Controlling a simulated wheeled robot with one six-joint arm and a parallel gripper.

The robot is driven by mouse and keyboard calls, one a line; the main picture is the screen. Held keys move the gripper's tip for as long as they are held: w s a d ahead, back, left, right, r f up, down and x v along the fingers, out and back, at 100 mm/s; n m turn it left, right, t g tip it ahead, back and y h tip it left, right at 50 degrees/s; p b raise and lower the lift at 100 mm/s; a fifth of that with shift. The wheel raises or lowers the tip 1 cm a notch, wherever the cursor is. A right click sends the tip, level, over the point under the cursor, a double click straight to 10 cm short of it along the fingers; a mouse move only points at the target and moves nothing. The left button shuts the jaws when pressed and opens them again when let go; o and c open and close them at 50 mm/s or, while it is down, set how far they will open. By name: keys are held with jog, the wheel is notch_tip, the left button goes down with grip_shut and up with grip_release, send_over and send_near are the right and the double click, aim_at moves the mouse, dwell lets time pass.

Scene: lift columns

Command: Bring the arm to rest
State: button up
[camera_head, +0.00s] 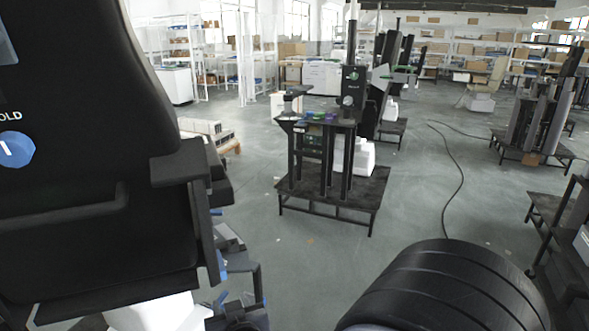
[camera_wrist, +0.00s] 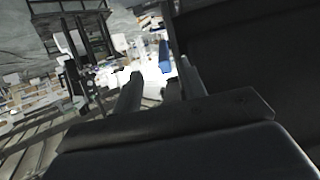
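My gripper (camera_wrist: 160,86) shows in the wrist view as two pale fingers with a gap between them. It looks open, and I see nothing held in the gap. The wrist view is tilted, with a bright, cluttered background beyond the fingertips. A dark surface fills its right side, close to the gripper; I cannot tell whether they touch. In the head view I cannot make out the gripper.
A large black unit (camera_head: 90,215) with a blue knob fills the head view's left side, very close. A lift column stand (camera_head: 335,195) on a low dark platform stands mid-floor. More stands (camera_head: 540,110) are at right. A cable (camera_head: 458,175) crosses otherwise open floor.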

aim_at(223, 278)
jog(key=x, duration=0.3)
jog(key=r+x, duration=0.1)
jog(key=x, duration=0.3)
jog(key=w+r+p+x, duration=0.1)
jog(key=x, duration=0.3)
jog(key=shift+a+r, duration=0.2)
jog(key=shift+r, duration=0.05)
jog(key=shift+w+a+f, duration=0.2)
jog(key=shift+w+f, duration=0.05)
jog(key=shift+w, duration=0.35)
jog(key=shift+s, duration=0.1)
